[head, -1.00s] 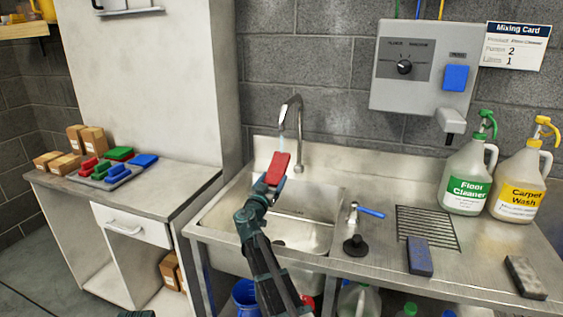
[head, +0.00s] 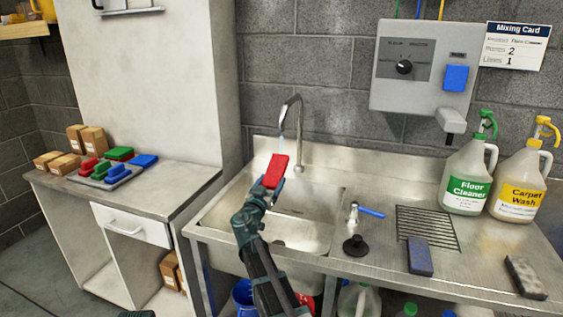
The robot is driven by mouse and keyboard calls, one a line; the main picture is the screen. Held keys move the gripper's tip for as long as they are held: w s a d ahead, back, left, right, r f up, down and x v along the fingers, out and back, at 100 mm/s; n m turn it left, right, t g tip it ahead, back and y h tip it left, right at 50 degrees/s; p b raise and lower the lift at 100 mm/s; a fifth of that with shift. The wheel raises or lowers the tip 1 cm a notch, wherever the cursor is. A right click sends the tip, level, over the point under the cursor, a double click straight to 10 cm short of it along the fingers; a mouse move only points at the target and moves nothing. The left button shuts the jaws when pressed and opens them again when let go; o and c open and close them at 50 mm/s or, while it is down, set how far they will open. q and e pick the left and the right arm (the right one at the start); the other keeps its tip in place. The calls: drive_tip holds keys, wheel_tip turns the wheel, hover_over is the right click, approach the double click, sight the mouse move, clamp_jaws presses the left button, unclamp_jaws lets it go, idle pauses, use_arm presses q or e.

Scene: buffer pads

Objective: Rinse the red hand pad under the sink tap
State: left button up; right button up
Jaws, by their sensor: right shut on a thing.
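The red hand pad (head: 276,170) is held up over the left part of the sink basin (head: 300,225), tilted, with its broad face toward me. My right gripper (head: 270,188) is shut on its lower end. The curved metal tap (head: 291,104) rises behind the basin. A thin pale-blue stream of water (head: 282,140) drops from its spout toward the pad's top edge. Whether the water touches the pad is hard to tell. My left gripper is not clearly in view; only a dark piece shows at the bottom edge.
A lever with a blue handle (head: 370,212) stands on the sink's right deck. A blue pad (head: 419,256), a dark grey block (head: 525,277) and two jugs (head: 466,180) stand further right. Colored pads and boxes (head: 93,138) cover the left counter.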

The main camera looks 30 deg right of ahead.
drive_tip(key=r+v, duration=0.1)
drive_tip(key=v, duration=0.8)
drive_tip(key=shift+s+a, duration=0.25)
drive_tip(key=shift+a, duration=0.1)
wheel_tip(320, 180, up, 13)
drive_tip(key=p, duration=1.3)
drive_tip(key=shift+r, duration=0.2)
